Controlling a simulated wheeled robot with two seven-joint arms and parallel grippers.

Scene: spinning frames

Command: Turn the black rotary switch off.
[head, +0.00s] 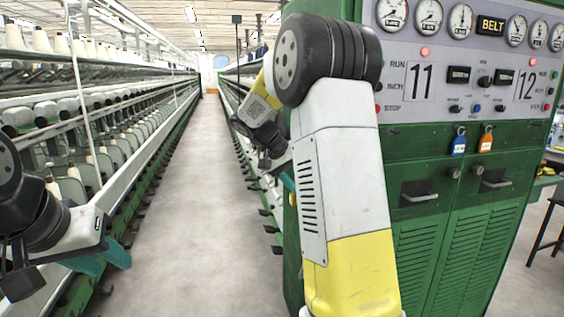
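The grey control panel (400,132) on the green cabinet at right carries several small black knobs. One black knob (484,81) sits between two dark rectangular displays; it is too small to read its setting, and I cannot tell which knob is the rotary switch. My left gripper (106,261) is at the lower left, far from the panel, with teal fingertips; its opening is unclear. My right arm stands in front of the cabinet's left edge. My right gripper (287,181) is mostly hidden behind that arm, with only a bit of teal fingertip showing.
Below the panel hang a blue tag (459,145) and an orange tag (486,142), above two recessed handles. Spinning frames with bobbins (60,43) line the left side. A clear grey aisle (195,200) runs between the rows. A dark stool (550,225) stands at far right.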

